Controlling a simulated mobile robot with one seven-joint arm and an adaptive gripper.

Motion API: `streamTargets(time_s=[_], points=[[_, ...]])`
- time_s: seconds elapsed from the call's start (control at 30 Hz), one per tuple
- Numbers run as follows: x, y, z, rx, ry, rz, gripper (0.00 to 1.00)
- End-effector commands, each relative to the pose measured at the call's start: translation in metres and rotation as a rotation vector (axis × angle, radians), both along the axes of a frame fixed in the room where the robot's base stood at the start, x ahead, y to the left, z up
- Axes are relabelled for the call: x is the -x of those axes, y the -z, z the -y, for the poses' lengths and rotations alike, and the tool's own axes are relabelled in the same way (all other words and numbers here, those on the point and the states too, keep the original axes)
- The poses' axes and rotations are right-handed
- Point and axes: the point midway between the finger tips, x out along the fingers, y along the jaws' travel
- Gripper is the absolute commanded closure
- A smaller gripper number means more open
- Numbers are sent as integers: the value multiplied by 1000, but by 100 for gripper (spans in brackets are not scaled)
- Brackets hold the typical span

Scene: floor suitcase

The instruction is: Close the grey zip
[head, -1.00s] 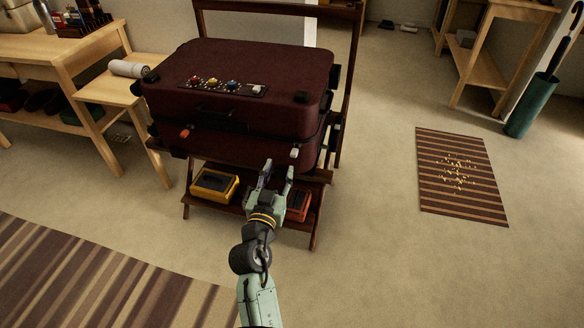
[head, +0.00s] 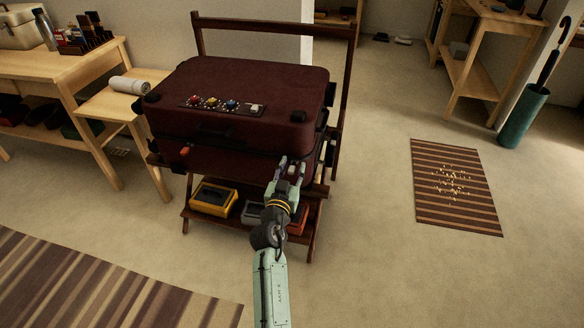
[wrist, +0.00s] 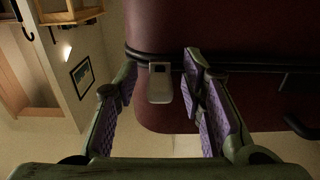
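The dark red suitcase (head: 250,80) lies flat with its lid down on a wooden rack. The grey zip pull (wrist: 160,83) hangs from the dark zip line at the suitcase's right front corner; it shows small and pale in the head view (head: 293,170). My gripper (head: 291,164) is at that corner. In the wrist view my gripper (wrist: 163,78) is open, with one finger on each side of the grey pull and gaps to both. A red-orange pull (head: 185,151) is at the left front of the suitcase.
A yellow-framed box (head: 213,198) and an orange one (head: 297,227) sit on the rack's lower shelf (head: 235,221), below my gripper. A wooden bench (head: 115,104) stands close on the left.

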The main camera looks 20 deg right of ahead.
Motion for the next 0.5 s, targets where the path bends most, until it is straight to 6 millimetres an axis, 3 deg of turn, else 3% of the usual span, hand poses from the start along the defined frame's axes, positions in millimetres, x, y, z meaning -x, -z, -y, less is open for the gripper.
streamTargets(time_s=[0.2,0.5], points=[[0,0,0,0,0,0,65],[0,0,0,0,0,0,85]])
